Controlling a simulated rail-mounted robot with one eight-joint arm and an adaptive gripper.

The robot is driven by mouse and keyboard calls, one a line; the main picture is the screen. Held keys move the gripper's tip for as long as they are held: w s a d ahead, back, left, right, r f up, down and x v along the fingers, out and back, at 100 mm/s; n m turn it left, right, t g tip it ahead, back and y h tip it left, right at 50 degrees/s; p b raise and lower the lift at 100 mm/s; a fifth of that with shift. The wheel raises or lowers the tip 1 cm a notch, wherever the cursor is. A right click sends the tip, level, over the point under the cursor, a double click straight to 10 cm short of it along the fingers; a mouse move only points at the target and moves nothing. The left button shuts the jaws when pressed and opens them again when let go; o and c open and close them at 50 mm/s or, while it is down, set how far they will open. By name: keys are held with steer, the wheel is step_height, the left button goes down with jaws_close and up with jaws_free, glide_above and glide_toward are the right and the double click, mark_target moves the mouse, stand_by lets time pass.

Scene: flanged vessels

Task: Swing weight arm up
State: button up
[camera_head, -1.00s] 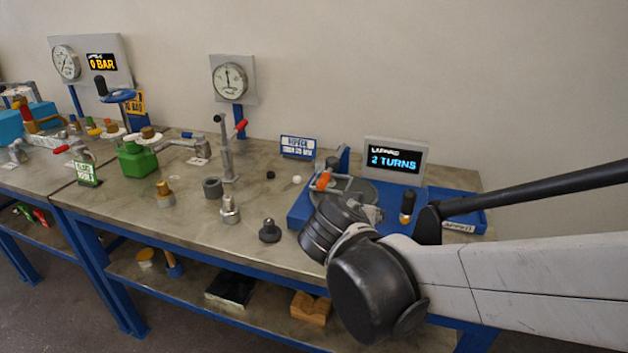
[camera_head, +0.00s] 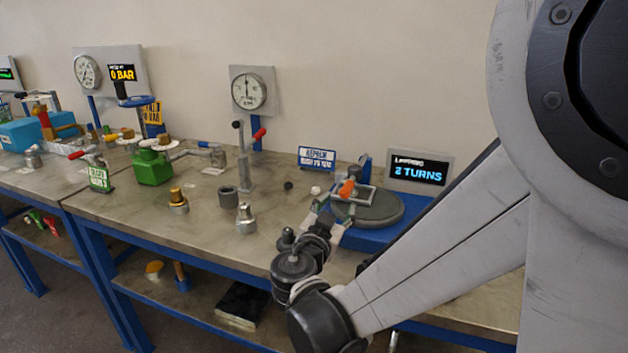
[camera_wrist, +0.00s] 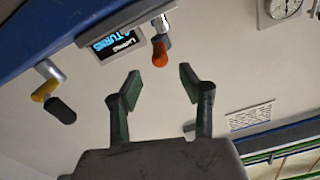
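On the blue-based lapping fixture, an orange grip (camera_head: 347,189) on a light frame sits over a round grey plate (camera_head: 383,214); I take this as the weight arm, though its full shape is unclear. The orange grip also shows in the wrist view (camera_wrist: 160,52), just beyond the fingertips and roughly in line with the gap between them. My gripper (camera_head: 328,216) is open and empty, at the near-left edge of the plate. Its two green-padded fingers stand wide apart in the wrist view (camera_wrist: 160,77).
A "2 TURNS" display (camera_head: 419,172) stands behind the plate. A yellow-and-black handle (camera_wrist: 54,100) shows at left in the wrist view. A post with a red lever (camera_head: 246,160), a threaded fitting (camera_head: 245,219) and a grey ring (camera_head: 228,197) stand on the bench left of my gripper.

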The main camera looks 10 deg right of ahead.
mark_target(349, 185)
steer(key=b+x, duration=0.1)
steer(key=x, duration=1)
steer(key=shift+f, duration=0.1)
jaws_close()
